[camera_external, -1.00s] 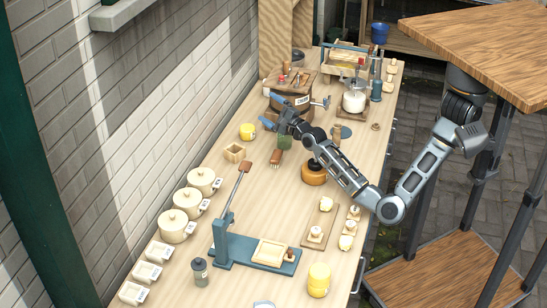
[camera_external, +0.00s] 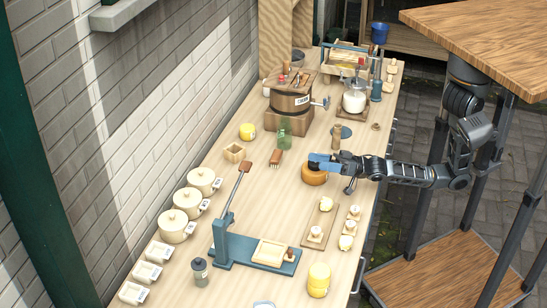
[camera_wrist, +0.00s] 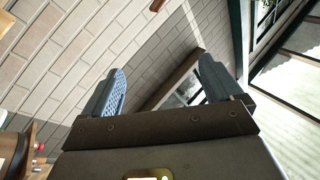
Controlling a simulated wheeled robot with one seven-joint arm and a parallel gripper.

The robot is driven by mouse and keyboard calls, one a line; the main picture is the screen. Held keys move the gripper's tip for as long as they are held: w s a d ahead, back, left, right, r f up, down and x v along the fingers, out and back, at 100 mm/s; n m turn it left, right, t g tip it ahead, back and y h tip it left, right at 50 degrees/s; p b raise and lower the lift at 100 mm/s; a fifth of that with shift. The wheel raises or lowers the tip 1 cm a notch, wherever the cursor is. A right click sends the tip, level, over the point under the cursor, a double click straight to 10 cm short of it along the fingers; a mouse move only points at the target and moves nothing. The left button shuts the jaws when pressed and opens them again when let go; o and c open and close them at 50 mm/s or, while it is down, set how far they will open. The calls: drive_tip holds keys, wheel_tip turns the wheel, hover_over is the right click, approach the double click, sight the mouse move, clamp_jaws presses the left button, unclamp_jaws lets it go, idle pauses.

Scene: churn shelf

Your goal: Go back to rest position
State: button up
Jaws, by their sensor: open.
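My gripper (camera_external: 318,162) is above the round orange-brown wooden bowl (camera_external: 313,177) on the right half of the counter (camera_external: 285,200). I cannot tell whether it touches the bowl. In the wrist view, the two blue fingers of my gripper (camera_wrist: 160,85) stand wide apart with nothing between them. Beyond them are the brick wall and a window.
A wooden churn (camera_external: 292,103) with a crank stands at the back, with a green glass jar (camera_external: 285,134) in front. A blue lever press (camera_external: 222,240), lidded pots (camera_external: 178,226) and a yellow jar (camera_external: 319,280) stand nearer. A wooden tabletop (camera_external: 480,45) overhangs at right.

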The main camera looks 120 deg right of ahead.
drive_tip(key=s+a+f+n+g+y+b, duration=0.1)
drive_tip(key=s+a+f+n+y, duration=0.1)
drive_tip(key=s+a+f, duration=0.3)
drive_tip(key=s+a+f+n+g+y+b, duration=0.2)
drive_tip(key=s+a+f, duration=0.3)
drive_tip(key=s, duration=0.9)
drive_tip(key=s+a+f+n+g+y+b, duration=0.1)
drive_tip(key=s+a+f+n+g+y, duration=0.1)
drive_tip(key=s+a, duration=0.6)
wheel_tip(320, 180, down, 3)
drive_tip(key=shift+s+a+r+n+b, duration=0.1)
drive_tip(key=shift+s+a+n+b, duration=0.25)
drive_tip(key=shift+s+n, duration=0.4)
drive_tip(key=shift+w, duration=0.1)
